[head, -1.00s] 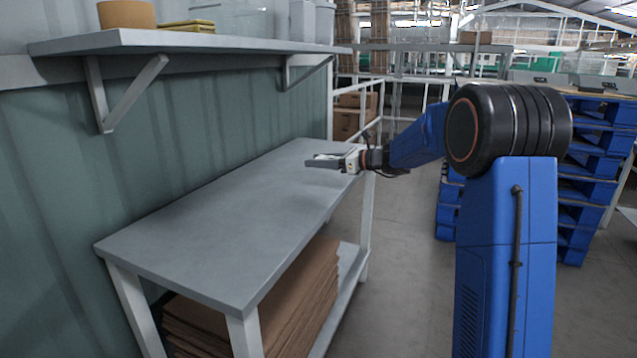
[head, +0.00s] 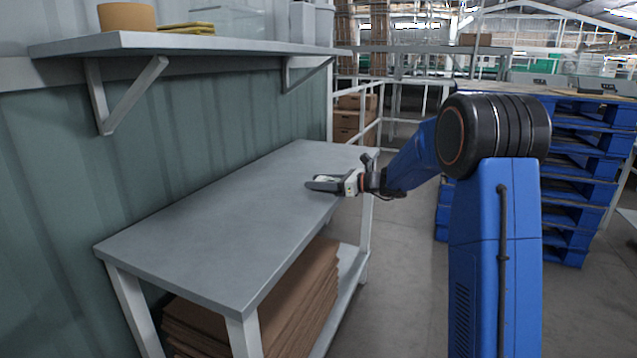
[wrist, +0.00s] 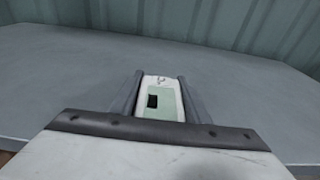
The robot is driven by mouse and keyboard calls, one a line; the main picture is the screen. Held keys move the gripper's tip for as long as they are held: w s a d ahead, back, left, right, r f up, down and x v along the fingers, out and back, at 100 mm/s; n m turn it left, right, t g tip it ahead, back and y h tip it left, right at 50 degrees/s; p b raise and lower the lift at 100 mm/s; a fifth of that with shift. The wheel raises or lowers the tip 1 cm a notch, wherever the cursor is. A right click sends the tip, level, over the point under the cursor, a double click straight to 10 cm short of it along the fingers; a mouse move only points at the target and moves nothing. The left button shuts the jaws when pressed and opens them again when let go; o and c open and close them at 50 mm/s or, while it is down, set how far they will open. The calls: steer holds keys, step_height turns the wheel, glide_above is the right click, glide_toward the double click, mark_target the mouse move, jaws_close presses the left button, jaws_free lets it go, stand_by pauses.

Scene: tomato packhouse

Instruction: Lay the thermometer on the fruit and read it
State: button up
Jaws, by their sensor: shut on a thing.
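My gripper (head: 322,185) is shut on the thermometer and holds it over the right edge of the grey table. In the wrist view the thermometer (wrist: 160,97) is a small white device with a pale green face and a dark patch, held between the two dark fingers of my gripper (wrist: 160,92). No reading can be made out on it. In the head view the fingers mostly hide it. No fruit shows in either view.
The grey table (head: 215,215) has a bare top. Flattened cardboard (head: 285,305) lies on its lower shelf. A wall shelf (head: 200,45) above carries a brown roll (head: 127,16) and pale boxes (head: 312,20). Blue pallets (head: 590,150) are stacked at the right.

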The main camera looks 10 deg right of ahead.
steer(key=o, duration=1.1)
steer(key=shift+o, duration=0.5)
steer(key=v, duration=1.1)
steer(key=shift+d, duration=0.25)
steer(key=f+v, duration=0.1)
steer(key=v, duration=0.4)
steer(key=shift+t+y, duration=0.3)
steer(key=shift+y, duration=0.1)
steer(key=x, duration=1.6)
steer(key=shift+a+r, duration=0.25)
